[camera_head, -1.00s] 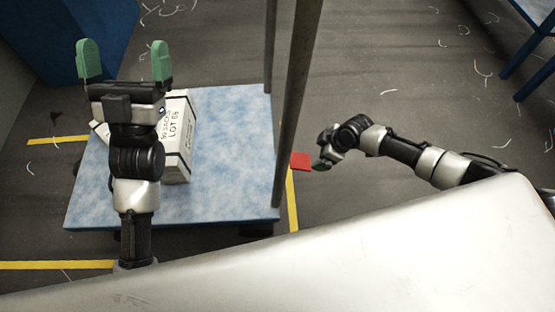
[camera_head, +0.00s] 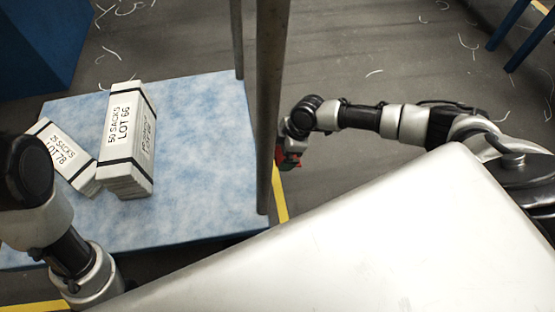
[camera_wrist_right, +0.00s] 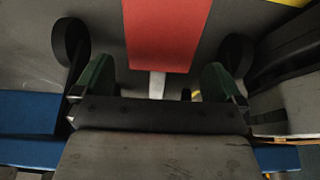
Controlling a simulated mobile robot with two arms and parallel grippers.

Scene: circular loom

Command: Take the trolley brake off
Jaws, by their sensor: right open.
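The trolley is a blue mottled deck (camera_head: 205,190) with upright grey posts (camera_head: 270,90) at its right side. A red pedal (camera_head: 291,158), apparently the brake, sticks out low at the deck's right edge, partly hidden by my right gripper (camera_head: 288,148). In the right wrist view the red pedal (camera_wrist_right: 165,35) lies ahead, in line with the gap between the green fingertips of my open right gripper (camera_wrist_right: 158,82). I cannot tell whether they touch it. My left gripper is out of view; only its arm shows at the lower left.
Two white sack stacks, LOT 66 (camera_head: 125,140) and LOT 78 (camera_head: 62,155), rest on the deck. Dark round shapes, possibly casters (camera_wrist_right: 70,40), flank the pedal in the wrist view. The floor right of the trolley is open, with a yellow line (camera_head: 280,197) beside it.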

